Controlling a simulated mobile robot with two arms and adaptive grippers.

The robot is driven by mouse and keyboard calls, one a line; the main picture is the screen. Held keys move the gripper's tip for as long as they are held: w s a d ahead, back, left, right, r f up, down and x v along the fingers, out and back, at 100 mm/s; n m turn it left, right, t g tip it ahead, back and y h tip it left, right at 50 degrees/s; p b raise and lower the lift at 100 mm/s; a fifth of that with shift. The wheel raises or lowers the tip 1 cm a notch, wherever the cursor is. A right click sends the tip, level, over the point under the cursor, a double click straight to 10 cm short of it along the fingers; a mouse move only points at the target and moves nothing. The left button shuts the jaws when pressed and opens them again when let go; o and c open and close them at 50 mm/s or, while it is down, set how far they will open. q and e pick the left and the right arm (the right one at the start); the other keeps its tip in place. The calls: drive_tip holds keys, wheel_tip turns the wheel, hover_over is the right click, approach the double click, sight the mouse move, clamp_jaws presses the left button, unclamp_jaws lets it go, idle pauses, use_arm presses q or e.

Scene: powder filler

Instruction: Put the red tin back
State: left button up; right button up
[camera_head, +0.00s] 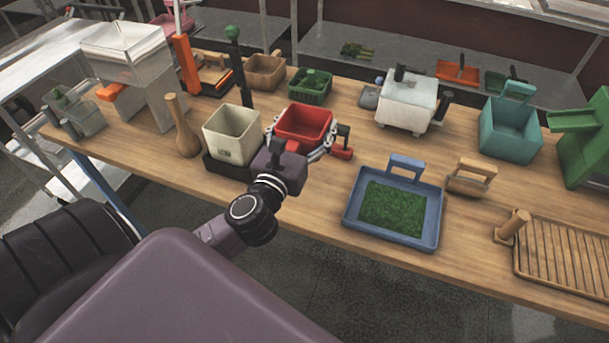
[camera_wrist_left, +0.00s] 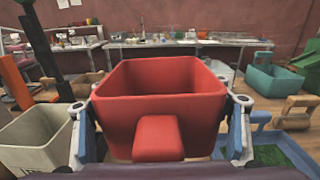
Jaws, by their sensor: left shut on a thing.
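The red tin (camera_head: 304,121) is an open square box with a red tab on its near wall. It fills the middle of the left wrist view (camera_wrist_left: 160,105), upright, and its inside looks empty. My left gripper (camera_head: 300,140) is shut on the red tin, with one finger along each side. The tin is just right of the cream bin (camera_head: 231,137) on its dark base. The tin's underside is hidden, so I cannot tell whether it touches the table. My right gripper does not show.
A blue tray (camera_head: 428,235) with green leaves lies to the right on the wooden table (camera_head: 310,208). A green-topped post (camera_head: 238,65) and a green basket (camera_head: 310,88) stand behind. A white pot (camera_head: 406,102) stands farther right. Bare wood shows between the tin and the tray.

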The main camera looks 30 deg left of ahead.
use_arm(q)
wheel_tip(320, 180, down, 15)
drive_tip(key=b, duration=0.4)
drive_tip(key=shift+w+r, duration=0.1)
drive_tip(key=shift+r, duration=0.05)
wheel_tip(320, 180, down, 5)
drive_tip(key=shift+d+r+b, duration=0.1)
drive_tip(key=shift+r+b, duration=0.05)
drive_tip(key=shift+b, duration=0.65)
drive_tip(key=shift+f, duration=0.2)
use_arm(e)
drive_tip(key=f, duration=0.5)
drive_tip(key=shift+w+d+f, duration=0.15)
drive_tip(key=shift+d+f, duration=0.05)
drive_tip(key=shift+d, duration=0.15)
use_arm(q)
drive_tip(key=shift+f, duration=0.15)
drive_tip(key=o, duration=0.9)
drive_tip(key=shift+c, duration=0.2)
drive_tip(key=o, duration=0.4)
drive_tip(key=shift+c, duration=0.2)
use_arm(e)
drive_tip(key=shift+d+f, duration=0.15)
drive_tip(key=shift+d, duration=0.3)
